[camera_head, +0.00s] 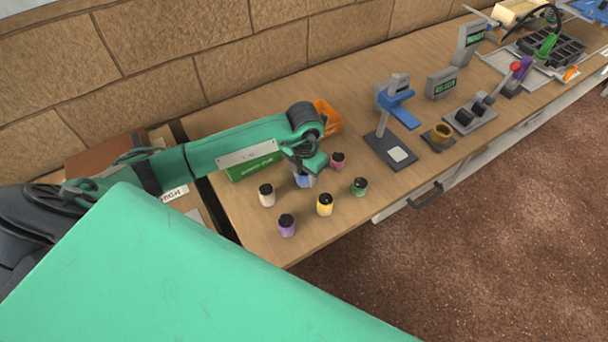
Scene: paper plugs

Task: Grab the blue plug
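The blue plug (302,181) stands on the wooden table, its upper part hidden by my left gripper. My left gripper (307,170) points down right at the top of the blue plug. Its fingers are small and dark here, so I cannot tell whether they are apart or closed on the plug. My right gripper is not in view.
Around the blue plug stand a white plug (266,195), a purple plug (287,226), a yellow plug (324,205), a green plug (360,187) and a pink plug (337,161). A green box (240,172) and an orange bin (328,116) lie behind. A blue-grey stand (391,150) is to the right.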

